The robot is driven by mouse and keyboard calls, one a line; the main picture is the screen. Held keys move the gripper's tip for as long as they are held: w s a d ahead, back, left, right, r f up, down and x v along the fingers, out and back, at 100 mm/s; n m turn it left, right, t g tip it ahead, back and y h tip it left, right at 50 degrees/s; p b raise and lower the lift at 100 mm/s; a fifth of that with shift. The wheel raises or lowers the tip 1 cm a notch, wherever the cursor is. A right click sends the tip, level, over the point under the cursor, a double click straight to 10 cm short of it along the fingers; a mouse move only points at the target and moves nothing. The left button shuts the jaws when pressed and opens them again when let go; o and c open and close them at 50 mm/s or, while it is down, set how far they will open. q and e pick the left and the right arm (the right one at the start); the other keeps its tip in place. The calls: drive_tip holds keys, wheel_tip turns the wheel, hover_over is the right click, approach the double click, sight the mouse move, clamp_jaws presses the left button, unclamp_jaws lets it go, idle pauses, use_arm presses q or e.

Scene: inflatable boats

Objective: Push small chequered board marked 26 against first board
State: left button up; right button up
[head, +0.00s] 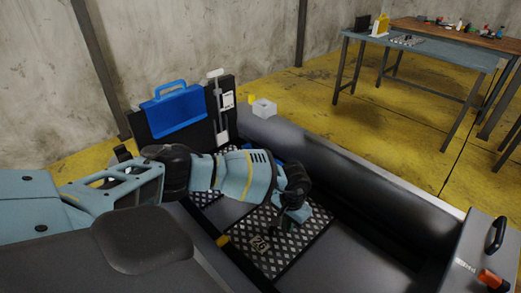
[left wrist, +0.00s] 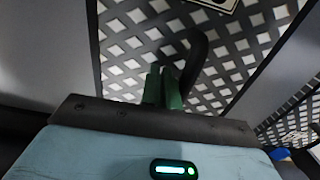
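The small chequered board marked 26 (head: 285,252) lies on the boat floor, its number label (head: 260,243) near its front edge. It fills much of the left wrist view (left wrist: 130,50), with part of the label at the top. Another chequered board (head: 203,198) lies farther back toward the blue case, mostly behind my arm; a piece shows at lower right in the left wrist view (left wrist: 292,130). My left gripper (head: 284,219) points down at the marked board; its green fingers (left wrist: 163,88) are together, beside a dark curved strip. Contact is unclear. My right gripper is out of view.
The dark boat tube (head: 350,175) runs along the right side. A blue case (head: 178,112) stands at the boat's far end. A grey box with a handle (head: 490,245) is at lower right. Tables (head: 425,50) stand beyond the boat.

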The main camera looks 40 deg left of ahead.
sight(263, 209)
use_arm(q)
drive_tip(key=shift+w+a+b, duration=0.1)
drive_tip(key=shift+a+b, duration=0.75)
drive_tip(key=shift+a, duration=2.5)
drive_tip(key=shift+a+f+b, duration=0.1)
drive_tip(key=shift+a+b, duration=0.5)
drive_tip(key=shift+a, duration=1.55)
drive_tip(key=shift+d, duration=0.1)
drive_tip(key=shift+d, duration=1)
drive_tip(key=shift+r, duration=0.2)
